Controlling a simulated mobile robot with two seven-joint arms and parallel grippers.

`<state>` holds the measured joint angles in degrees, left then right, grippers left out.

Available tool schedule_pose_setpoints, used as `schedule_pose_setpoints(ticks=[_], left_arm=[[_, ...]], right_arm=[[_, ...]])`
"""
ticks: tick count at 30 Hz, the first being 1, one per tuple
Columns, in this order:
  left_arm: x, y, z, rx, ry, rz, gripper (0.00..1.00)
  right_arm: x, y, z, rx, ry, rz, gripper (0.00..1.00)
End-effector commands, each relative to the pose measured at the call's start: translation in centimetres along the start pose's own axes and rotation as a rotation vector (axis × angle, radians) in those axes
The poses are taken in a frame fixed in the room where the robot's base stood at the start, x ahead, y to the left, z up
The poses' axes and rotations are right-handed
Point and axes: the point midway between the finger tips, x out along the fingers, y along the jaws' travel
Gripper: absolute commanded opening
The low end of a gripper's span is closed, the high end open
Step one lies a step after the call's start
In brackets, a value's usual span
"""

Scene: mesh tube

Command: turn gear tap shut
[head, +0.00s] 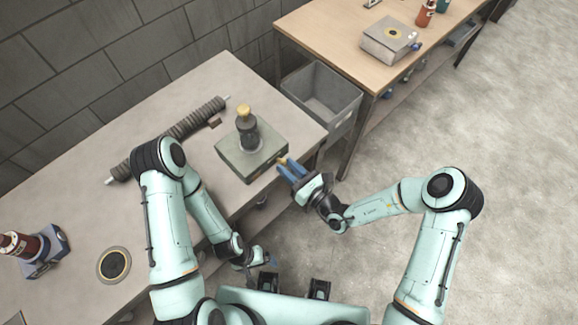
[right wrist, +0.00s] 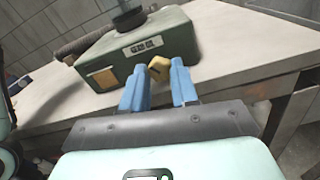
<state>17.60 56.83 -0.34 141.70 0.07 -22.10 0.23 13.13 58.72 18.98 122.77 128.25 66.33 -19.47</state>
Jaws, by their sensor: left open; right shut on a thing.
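The gear tap is a grey-green box (head: 232,158) on the near right part of the grey bench, with a dark upright cylinder (head: 247,132) and a yellow cap (head: 244,110) on top. A small yellow tap knob (right wrist: 159,67) sticks out low at the box's front; in the head view it is mostly hidden by my fingers. My right gripper (head: 287,170) is at the box's front right, and its blue fingers (right wrist: 159,85) are shut on the knob. My left gripper (head: 268,262) is open and empty, low in front of the bench, away from the box.
A ribbed grey hose (head: 190,122) lies behind the box on the grey bench (head: 90,218). A round dark disc (head: 114,264) and a red-brown bottle in a blue-grey holder (head: 42,255) are at the left. A grey bin (head: 322,96) stands between the bench and a wooden table (head: 330,35).

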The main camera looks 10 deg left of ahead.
Motion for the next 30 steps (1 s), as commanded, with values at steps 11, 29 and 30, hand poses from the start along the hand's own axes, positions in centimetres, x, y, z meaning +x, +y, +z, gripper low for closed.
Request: schedule_pose_setpoints(ticks=[11,29,30], left_arm=[[-0.1,0.1,-0.1,0.000,0.001,0.000,0.93],[0.3,-0.2,0.1,-0.001,-0.002,-0.001,0.93],[0.5,-0.2,0.2,-0.001,-0.003,-0.001,0.93]], right_arm=[[0.1,0.0,0.0,0.042,0.000,0.000,0.32],[-2.7,-0.1,-0.1,0.040,0.002,-0.003,0.54],[-3.6,-0.1,-0.2,0.041,0.003,-0.005,0.54]])
